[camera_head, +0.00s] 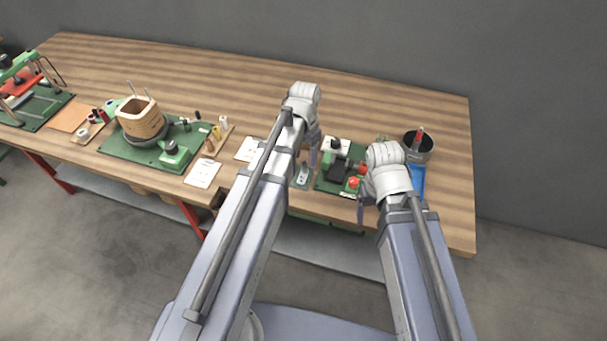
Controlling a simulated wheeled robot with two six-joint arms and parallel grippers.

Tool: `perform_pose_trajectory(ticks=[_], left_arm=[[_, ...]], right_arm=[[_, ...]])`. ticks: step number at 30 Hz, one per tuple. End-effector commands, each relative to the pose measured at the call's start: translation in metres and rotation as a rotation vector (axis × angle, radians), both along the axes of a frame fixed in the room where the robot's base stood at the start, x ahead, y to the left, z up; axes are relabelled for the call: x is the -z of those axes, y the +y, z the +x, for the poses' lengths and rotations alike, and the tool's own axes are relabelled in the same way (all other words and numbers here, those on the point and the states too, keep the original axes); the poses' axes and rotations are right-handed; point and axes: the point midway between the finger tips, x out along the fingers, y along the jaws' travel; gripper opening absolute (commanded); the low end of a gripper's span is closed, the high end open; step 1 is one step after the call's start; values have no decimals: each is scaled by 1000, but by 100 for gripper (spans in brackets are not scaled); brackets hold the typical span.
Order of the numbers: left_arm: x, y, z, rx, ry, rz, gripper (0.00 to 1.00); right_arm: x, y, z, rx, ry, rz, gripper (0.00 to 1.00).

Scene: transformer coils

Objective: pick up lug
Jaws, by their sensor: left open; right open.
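A small pale metal piece, which looks like the lug (303,173), lies on a grey-green plate near the table's front edge. It is small in the picture, so its exact shape is hard to tell. My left gripper (313,157) is open and points down just above and behind this piece, partly hidden by its own wrist. I cannot tell if it touches anything.
A dark pot (419,146) with a red-handled tool stands at the right, beside a blue tray (418,181). A coil (141,119) on a green board (118,147), spools and white papers (203,174) lie to the left. The back of the wooden table (230,80) is clear.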

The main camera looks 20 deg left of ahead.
Motion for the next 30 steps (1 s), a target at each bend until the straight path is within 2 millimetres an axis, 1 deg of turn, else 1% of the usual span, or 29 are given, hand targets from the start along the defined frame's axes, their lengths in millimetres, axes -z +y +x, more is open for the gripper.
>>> perform_pose_trajectory(ticks=[1, 10, 13, 20, 30], left_arm=[[9, 0, 0, 0, 0, 0, 60], [45, 0, -2, 0, 0, 0, 60], [48, 1, -2, 0, 0, 0, 60], [46, 0, -2, 0, 0, 0, 60], [46, 0, -2, 0, 0, 0, 22]], right_arm=[[9, 0, 0, 0, 0, 0, 82], [45, 0, 0, 0, 0, 0, 82], [48, 0, 0, 0, 0, 0, 82], [46, 0, 0, 0, 0, 0, 82], [46, 0, 0, 0, 0, 0, 82]])
